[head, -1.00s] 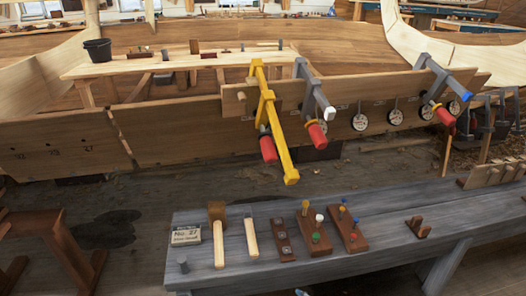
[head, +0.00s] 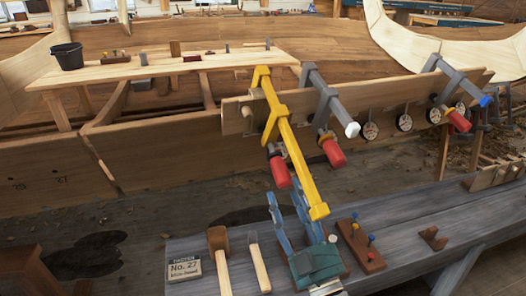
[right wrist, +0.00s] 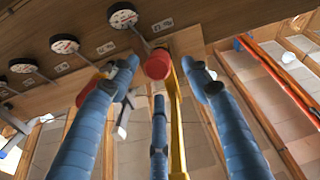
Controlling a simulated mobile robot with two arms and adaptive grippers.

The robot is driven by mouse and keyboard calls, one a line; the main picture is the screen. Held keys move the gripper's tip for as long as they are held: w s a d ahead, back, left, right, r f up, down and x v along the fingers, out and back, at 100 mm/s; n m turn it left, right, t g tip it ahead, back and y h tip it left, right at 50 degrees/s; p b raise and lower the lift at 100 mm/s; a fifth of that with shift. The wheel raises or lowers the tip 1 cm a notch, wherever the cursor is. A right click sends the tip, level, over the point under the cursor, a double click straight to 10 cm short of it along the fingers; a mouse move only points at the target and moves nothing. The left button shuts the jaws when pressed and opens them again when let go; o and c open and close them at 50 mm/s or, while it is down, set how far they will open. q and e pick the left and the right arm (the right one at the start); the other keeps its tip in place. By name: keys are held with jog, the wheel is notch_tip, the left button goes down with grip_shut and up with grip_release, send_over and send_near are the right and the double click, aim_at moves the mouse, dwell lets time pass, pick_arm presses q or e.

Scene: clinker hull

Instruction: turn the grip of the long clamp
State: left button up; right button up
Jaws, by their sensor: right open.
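The long clamp is the yellow one (head: 290,150), set over the plank and slanting down toward the bench. Its red grip (head: 280,171) hangs beside the bar on the left. My blue right gripper (head: 284,192) is below the grip with its fingers spread, pointing up at it. In the right wrist view the red grip (right wrist: 157,64) appears between the open fingertips (right wrist: 160,78), with the yellow bar (right wrist: 176,120) just to its right. Whether any finger touches the grip I cannot tell. My left gripper is not in view.
Two grey clamps with red grips (head: 333,152) (head: 459,121) sit farther right on the plank, near several round dials (head: 404,122).

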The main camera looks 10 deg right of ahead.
aim_at(274, 159)
jog(key=x, duration=1.1)
jog(key=shift+s, duration=0.1)
jog(key=c, duration=1.1)
